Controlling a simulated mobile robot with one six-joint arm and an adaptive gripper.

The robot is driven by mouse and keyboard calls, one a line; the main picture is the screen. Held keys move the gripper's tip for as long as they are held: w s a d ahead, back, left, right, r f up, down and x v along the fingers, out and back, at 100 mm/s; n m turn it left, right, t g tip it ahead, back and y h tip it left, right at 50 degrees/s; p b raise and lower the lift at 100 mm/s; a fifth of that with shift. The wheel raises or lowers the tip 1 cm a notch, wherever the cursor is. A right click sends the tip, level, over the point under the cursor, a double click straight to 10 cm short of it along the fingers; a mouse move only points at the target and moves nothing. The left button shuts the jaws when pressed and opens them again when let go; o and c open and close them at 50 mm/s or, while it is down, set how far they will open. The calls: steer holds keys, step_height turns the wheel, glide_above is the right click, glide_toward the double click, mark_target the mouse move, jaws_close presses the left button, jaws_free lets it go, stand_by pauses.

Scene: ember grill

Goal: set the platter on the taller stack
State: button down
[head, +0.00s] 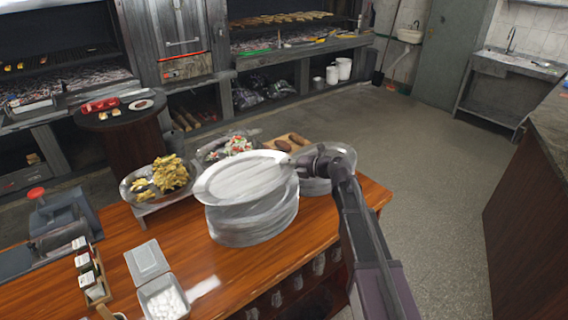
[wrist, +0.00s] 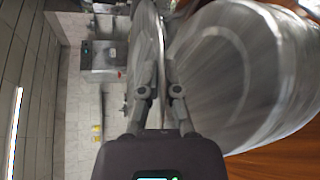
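A pale grey oval platter (head: 240,178) is above the taller stack of plates (head: 252,222) on the wooden counter, a little off to the left of it. My gripper (head: 298,164) is shut on the platter's right rim. In the wrist view the platter (wrist: 148,45) shows nearly edge-on between the fingers (wrist: 160,88), beside the large round stack (wrist: 235,75). Only a narrow gap shows between platter and stack there; I cannot tell whether they touch elsewhere. A shorter stack (head: 315,186) stands behind my gripper, partly hidden by it.
A platter of yellow food (head: 170,174), a salad tray (head: 236,146) and a board with potatoes (head: 288,143) lie behind and left of the stack. A grey container (head: 147,261) and a spice rack (head: 92,275) stand front left. Bare counter (head: 205,265) lies in front.

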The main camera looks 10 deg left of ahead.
mark_target(291, 182)
steer(key=shift+d+f+b, duration=0.1)
steer(key=shift+f+b, duration=1.75)
steer(key=shift+f, duration=0.1)
steer(key=shift+w+d+f+b, duration=0.55)
steer(key=shift+w+f+b, duration=0.05)
steer(key=shift+w, duration=0.2)
steer(key=shift+f+b, duration=0.75)
steer(key=shift+f, duration=0.05)
steer(key=shift+s+d, duration=0.1)
steer(key=shift+d, duration=0.05)
steer(key=c, duration=0.7)
jaws_free()
steer(key=shift+s, duration=0.1)
